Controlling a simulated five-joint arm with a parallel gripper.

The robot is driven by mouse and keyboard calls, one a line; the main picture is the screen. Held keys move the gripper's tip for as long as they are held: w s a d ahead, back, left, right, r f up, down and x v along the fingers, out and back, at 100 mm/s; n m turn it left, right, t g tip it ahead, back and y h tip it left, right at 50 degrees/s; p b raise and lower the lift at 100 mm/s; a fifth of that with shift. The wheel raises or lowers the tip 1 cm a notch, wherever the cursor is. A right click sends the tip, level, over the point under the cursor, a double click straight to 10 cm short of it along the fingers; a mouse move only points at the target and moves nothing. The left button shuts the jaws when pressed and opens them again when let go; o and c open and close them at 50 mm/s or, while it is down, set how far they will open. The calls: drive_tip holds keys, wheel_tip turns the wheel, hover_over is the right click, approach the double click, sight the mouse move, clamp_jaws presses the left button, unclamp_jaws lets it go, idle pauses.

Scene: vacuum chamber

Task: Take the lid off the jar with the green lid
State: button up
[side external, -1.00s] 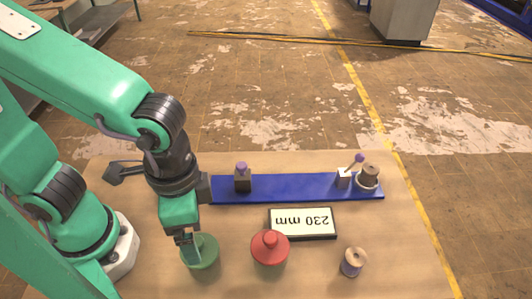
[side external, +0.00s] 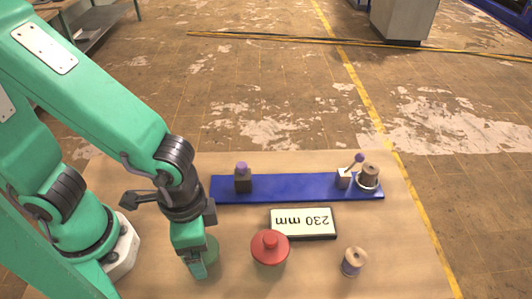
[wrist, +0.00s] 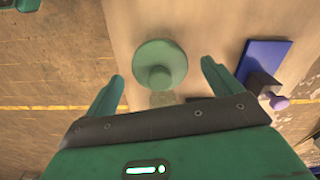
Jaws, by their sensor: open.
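The jar with the green lid (side external: 212,252) stands at the table's front left, mostly hidden behind my gripper (side external: 198,272) in the side view. In the wrist view the round green lid (wrist: 174,53) and its knob (wrist: 160,77) show from above. My gripper (wrist: 162,72) is open and empty, with one finger on each side of the knob's line. I cannot tell how high the fingertips are above the lid or whether they touch it.
A jar with a red lid (side external: 270,247) stands just right of the green one. A spool (side external: 353,262) is farther right.

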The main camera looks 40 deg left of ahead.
drive_tip(key=shift+f, duration=0.35)
drive_tip(key=shift+c, duration=0.4)
drive_tip(key=c, duration=1)
